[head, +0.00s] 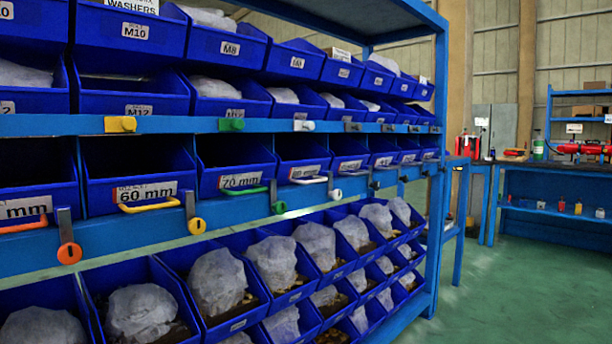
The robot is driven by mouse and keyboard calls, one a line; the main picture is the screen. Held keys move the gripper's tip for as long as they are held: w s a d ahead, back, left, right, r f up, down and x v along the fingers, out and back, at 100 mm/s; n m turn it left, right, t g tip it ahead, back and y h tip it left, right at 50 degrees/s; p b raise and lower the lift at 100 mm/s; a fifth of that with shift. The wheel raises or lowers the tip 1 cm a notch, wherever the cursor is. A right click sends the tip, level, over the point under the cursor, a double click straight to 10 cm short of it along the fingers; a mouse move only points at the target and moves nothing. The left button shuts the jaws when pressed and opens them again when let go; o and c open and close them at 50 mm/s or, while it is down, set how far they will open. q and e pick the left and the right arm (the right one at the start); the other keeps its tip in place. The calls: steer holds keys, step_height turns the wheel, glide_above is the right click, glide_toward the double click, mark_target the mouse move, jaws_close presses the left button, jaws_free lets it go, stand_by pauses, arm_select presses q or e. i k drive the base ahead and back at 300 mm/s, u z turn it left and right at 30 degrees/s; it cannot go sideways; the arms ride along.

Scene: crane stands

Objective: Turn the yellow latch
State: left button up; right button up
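Two yellow fittings could be the yellow latch in the head view. One is a flat yellow plate with a knob (121,124) on the upper blue rail, lying horizontal under the M12 bin. The other is an upright grey plate ending in a round yellow knob (196,225) on the lower rail, hanging down. A yellow bar handle (150,206) is on the front of the 60 mm bin (107,193), left of the hanging knob. Neither of my grippers is in view.
An orange hanging knob (69,253) and a green one (278,207) flank the lower yellow one. Blue bins fill the rack, the lower ones holding bagged parts. Green floor (535,285) is clear at right, before a blue workbench (555,209).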

mark_target(196, 227)
steer(key=u, duration=1.35)
steer(key=i, duration=0.55)
steer(key=z, duration=0.5)
